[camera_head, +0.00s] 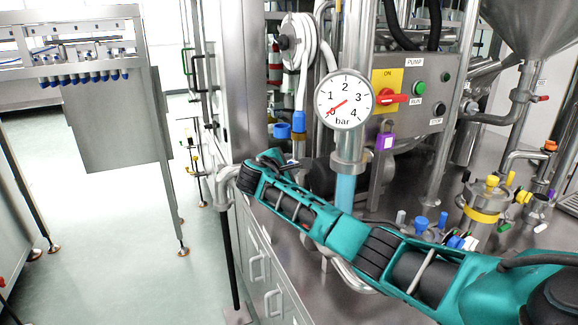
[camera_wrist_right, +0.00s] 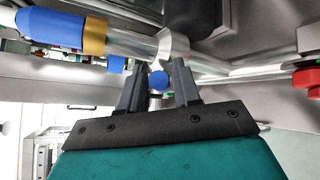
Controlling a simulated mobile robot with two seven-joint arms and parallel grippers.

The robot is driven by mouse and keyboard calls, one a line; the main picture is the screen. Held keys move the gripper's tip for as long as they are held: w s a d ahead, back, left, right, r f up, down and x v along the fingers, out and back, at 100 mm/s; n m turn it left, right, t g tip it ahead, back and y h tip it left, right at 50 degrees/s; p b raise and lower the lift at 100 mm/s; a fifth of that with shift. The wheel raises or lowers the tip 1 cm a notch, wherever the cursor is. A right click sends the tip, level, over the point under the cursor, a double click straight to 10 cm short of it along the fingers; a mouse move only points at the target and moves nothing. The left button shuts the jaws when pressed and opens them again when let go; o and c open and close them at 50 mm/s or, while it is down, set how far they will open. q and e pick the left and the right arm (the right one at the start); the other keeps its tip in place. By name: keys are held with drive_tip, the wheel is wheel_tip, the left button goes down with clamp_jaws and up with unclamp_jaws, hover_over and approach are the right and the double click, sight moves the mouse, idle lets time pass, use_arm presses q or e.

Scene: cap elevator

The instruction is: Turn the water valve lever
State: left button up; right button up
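My right arm reaches from the lower right of the head view, and its gripper (camera_head: 265,158) is beside the pipework at the machine's left edge. In the right wrist view the two dark fingers (camera_wrist_right: 159,80) are apart. A small blue round part (camera_wrist_right: 158,80) shows in the gap between them, in front of a metal pipe (camera_wrist_right: 205,63). It may be the end of the water valve lever, but I cannot tell for certain. I cannot tell whether the fingers touch it. No lever shows clearly in the head view. My left gripper is out of view.
A blue sleeve (camera_wrist_right: 62,27) with a gold ring (camera_wrist_right: 95,36) lies close at the upper left. The round pressure gauge (camera_head: 345,99) and a control panel with a red switch (camera_head: 393,99) stand behind my arm. The floor (camera_head: 110,200) at left is clear.

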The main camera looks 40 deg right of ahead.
drive_tip(key=shift+o, duration=0.7)
drive_tip(key=v, duration=1.3)
drive_tip(key=shift+w, duration=0.1)
drive_tip(key=shift+c, duration=0.4)
